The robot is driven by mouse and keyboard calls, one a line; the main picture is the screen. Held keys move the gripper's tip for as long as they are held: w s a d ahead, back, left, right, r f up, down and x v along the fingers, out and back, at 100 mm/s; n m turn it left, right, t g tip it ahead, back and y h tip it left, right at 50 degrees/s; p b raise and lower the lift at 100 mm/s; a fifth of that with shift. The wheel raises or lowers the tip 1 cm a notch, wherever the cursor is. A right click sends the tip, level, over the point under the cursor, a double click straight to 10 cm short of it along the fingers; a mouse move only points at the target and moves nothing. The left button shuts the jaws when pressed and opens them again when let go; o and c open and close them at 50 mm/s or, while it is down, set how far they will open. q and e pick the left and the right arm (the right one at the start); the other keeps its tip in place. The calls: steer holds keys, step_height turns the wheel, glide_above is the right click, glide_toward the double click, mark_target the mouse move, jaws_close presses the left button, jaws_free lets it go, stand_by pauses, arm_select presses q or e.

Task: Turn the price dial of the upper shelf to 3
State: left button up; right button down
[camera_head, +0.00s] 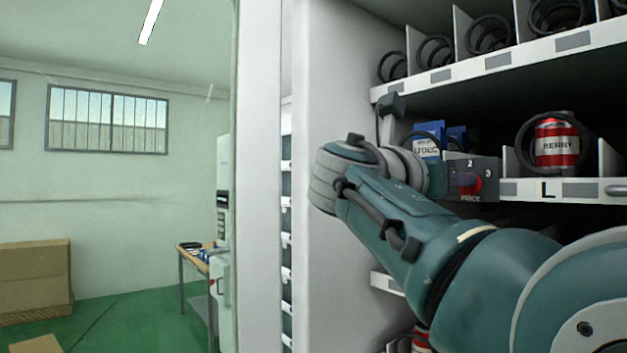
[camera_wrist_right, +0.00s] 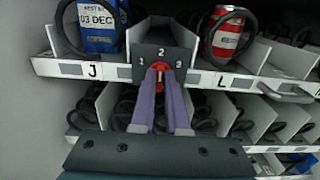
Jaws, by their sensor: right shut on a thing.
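The price dial is a red knob (camera_wrist_right: 159,67) on a dark plate (camera_wrist_right: 178,54) marked 1, 2 and 3, fixed to the front of a shelf. In the head view the red knob (camera_head: 472,186) shows beside my right gripper, with the 2, the 3 and the word PRICE readable on its plate (camera_head: 487,167). My right gripper (camera_wrist_right: 160,80) has its purple fingers shut on the knob from the front. The fingers partly cover the knob, and I cannot tell exactly which number it points to. My left gripper is not in view.
A blue pack (camera_wrist_right: 97,25) stands left of the dial above label J. A red BERRY can (camera_head: 556,144) stands right of it above label L. A shelf with black coils (camera_head: 488,34) is above. The white cabinet wall (camera_head: 340,60) is left of my arm.

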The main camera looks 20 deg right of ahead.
steer(key=shift+f+m+b, duration=0.1)
steer(key=shift+m+b, duration=0.2)
stand_by(0.4)
steer(key=shift+s+d+f+m+b, duration=0.1)
steer(key=shift+m+b, duration=1.15)
steer(key=shift+m, duration=0.6)
steer(key=shift+s+d+f+m+b, duration=0.1)
steer(key=shift+m+b, duration=1.1)
steer(key=shift+m, duration=0.7)
steer(key=shift+s+m+b, duration=0.1)
steer(key=shift+m+b, duration=1.15)
steer(key=shift+m, duration=0.6)
steer(key=c, duration=0.9)
jaws_free()
steer(key=shift+r, duration=0.1)
steer(key=shift+a, duration=0.1)
